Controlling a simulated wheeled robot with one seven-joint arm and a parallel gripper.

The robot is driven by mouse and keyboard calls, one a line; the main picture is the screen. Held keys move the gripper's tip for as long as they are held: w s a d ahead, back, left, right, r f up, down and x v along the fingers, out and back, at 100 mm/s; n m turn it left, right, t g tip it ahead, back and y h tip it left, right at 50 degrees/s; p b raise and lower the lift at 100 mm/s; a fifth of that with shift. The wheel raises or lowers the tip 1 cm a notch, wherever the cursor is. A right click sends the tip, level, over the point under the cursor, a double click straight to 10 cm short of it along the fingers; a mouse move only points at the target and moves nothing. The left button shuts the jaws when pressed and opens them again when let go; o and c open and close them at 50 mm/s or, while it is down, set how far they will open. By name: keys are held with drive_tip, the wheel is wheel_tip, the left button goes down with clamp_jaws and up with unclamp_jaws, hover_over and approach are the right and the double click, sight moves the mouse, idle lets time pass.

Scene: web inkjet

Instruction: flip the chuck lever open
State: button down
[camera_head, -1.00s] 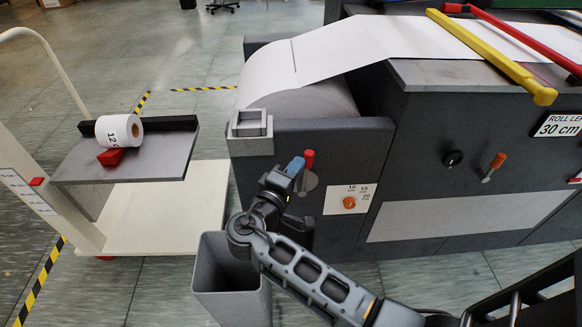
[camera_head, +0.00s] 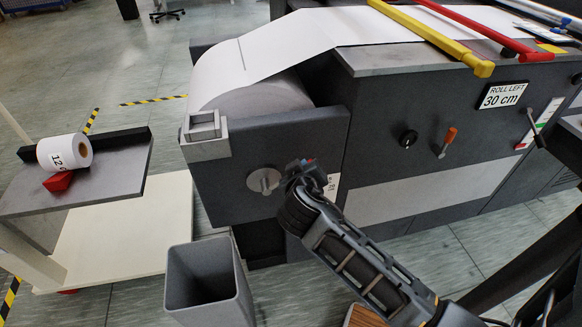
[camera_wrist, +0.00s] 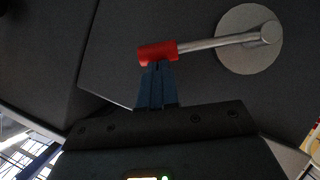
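The chuck lever is a silver rod with a red grip on a round silver hub (camera_head: 263,181), on the dark end face of the machine. In the wrist view the hub (camera_wrist: 248,40) is at upper right, and the rod runs left to the red grip (camera_wrist: 158,52). My gripper (camera_wrist: 157,68) has its blue fingers together, with their tips at the lower edge of the red grip. They look to be touching it, not around it. In the head view my gripper (camera_head: 300,164) is right of the hub and hides most of the lever.
A grey bin (camera_head: 205,285) stands below the hub. A cart with a shelf (camera_head: 110,172) holding a small white roll (camera_head: 64,152) is at left. A large paper roll (camera_head: 250,92) sits above the end face. An orange-handled lever (camera_head: 447,142) is further right.

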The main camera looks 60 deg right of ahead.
drive_tip(key=s+d+f+m+t+y+b, duration=0.2)
drive_tip(key=s+f+m+b, duration=0.1)
drive_tip(key=f, duration=0.3)
drive_tip(key=shift+d+f, duration=0.15)
drive_tip(key=shift+f, duration=0.2)
drive_tip(key=shift+s+f, duration=0.1)
drive_tip(key=shift+f, duration=0.1)
idle(0.3)
